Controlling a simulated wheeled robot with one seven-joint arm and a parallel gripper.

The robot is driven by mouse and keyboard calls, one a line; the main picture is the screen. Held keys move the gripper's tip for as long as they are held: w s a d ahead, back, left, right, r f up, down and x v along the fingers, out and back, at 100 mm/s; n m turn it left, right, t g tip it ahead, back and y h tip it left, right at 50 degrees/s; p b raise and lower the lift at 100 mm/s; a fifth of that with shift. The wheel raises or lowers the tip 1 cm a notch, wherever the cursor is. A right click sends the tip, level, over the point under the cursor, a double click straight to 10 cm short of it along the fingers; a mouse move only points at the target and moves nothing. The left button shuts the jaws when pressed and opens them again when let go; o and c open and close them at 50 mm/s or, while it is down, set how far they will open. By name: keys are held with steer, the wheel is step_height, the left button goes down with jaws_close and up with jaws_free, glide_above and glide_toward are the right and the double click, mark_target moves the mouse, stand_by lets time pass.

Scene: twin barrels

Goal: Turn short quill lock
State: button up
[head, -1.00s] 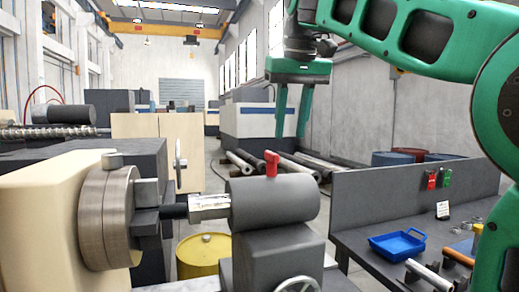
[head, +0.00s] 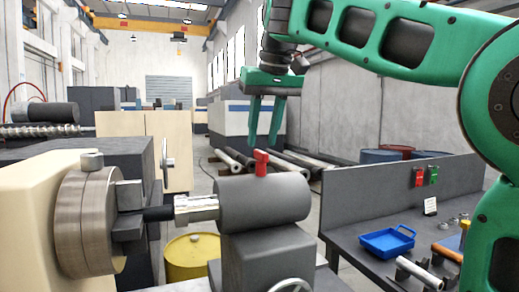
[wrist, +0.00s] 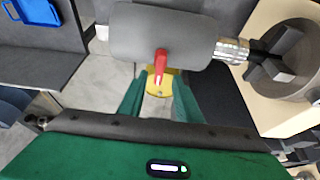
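The quill lock is a short red lever (head: 261,162) standing up on top of the grey tailstock barrel (head: 265,202). In the wrist view the red lever (wrist: 160,66) lies between and just beyond my fingertips. My gripper (head: 263,146) is open and points down, its fingers on either side of the lever's line, seemingly just above it. The wrist view shows the two green fingers (wrist: 160,80) apart with nothing held. I cannot tell whether a fingertip touches the lever.
A metal quill (head: 196,208) runs from the barrel to the chuck (head: 88,222) at left. A handwheel (head: 292,286) is at the bottom. A yellow drum (head: 192,258) stands behind. A workbench at right holds a blue tray (head: 387,242).

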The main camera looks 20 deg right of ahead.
mark_target(260, 151)
steer(key=shift+x, duration=1.7)
steer(key=shift+s, duration=0.1)
steer(key=shift+c, duration=0.3)
jaws_close()
